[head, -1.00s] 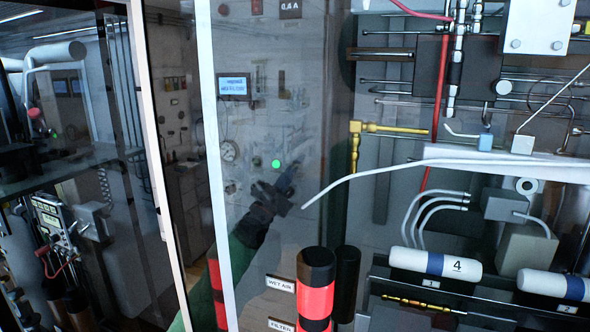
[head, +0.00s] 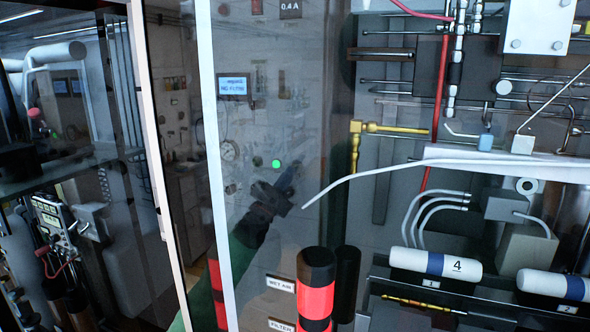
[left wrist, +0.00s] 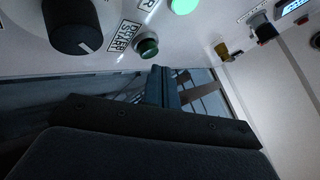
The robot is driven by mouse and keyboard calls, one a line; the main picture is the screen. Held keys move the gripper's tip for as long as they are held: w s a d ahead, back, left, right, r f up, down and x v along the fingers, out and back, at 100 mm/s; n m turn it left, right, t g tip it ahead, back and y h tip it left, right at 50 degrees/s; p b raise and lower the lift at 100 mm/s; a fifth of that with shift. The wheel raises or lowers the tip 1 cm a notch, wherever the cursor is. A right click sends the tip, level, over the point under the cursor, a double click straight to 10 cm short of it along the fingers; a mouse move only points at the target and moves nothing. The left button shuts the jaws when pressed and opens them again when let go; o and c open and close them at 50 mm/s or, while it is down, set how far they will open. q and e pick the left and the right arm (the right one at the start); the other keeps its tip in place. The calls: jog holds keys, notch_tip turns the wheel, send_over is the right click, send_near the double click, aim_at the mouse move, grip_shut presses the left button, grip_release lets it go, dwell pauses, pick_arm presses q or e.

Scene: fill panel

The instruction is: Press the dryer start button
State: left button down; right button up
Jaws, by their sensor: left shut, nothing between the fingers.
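In the left wrist view a small green button (left wrist: 148,48) in a dark ring sits beside a label that reads as DRYER START, on a pale panel. My left gripper (left wrist: 159,72) is shut and empty, its fingertips just below the button in the picture. I cannot tell whether they touch the panel. In the head view my left gripper (head: 288,183) shows dimly through or in a dark glossy pane, near a lit green lamp (head: 276,163). The button cannot be made out there. My right gripper is in neither view.
A black knob (left wrist: 70,25) and a lit green lamp (left wrist: 183,5) flank the button.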

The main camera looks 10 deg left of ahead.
pick_arm(q)
jog(key=shift+w+d+b, duration=0.15)
jog(key=shift+w+b, duration=0.15)
jog(key=shift+w, duration=0.2)
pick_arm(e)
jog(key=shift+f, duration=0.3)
pick_arm(q)
jog(key=shift+w, duration=0.2)
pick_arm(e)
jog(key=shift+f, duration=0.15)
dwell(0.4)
pick_arm(q)
jog(key=shift+w+b, duration=0.2)
jog(key=shift+b, duration=0.2)
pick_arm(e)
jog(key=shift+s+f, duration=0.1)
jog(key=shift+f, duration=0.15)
